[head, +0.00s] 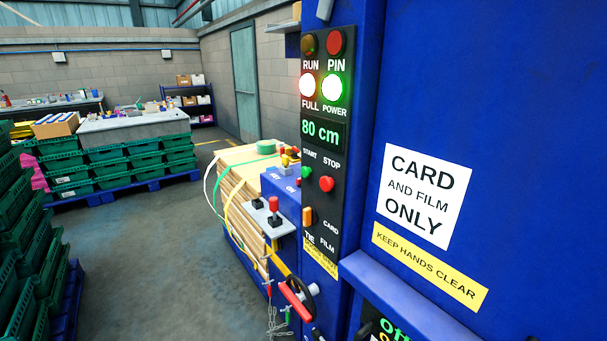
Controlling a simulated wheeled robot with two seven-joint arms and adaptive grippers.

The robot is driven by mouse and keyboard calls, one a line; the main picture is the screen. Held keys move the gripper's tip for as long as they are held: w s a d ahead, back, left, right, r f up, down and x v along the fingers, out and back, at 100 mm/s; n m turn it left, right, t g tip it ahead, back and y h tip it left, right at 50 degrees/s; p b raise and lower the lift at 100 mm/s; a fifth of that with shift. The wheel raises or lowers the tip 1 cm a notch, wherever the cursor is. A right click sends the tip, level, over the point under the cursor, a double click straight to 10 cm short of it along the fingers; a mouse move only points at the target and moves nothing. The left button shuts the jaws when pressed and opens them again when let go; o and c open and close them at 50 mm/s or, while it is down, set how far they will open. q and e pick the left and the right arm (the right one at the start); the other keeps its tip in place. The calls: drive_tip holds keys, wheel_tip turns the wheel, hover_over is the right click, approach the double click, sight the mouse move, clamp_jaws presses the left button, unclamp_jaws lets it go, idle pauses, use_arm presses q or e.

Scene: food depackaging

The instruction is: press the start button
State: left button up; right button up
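The green start button (306,172) is on a black control panel (321,225) on the front of a blue machine. The label START is just above it. A red stop button (327,184) is to its right and slightly lower. Nothing touches or covers the start button. Above it a display (320,133) reads 80 cm. The FULL lamp (308,85) and the POWER lamp (333,87) are lit; the RUN lamp (309,46) looks dark. Neither of my grippers is in view.
Strapped cardboard (240,190) stands behind. Green crates (25,240) are stacked left; floor (150,260) between is clear.

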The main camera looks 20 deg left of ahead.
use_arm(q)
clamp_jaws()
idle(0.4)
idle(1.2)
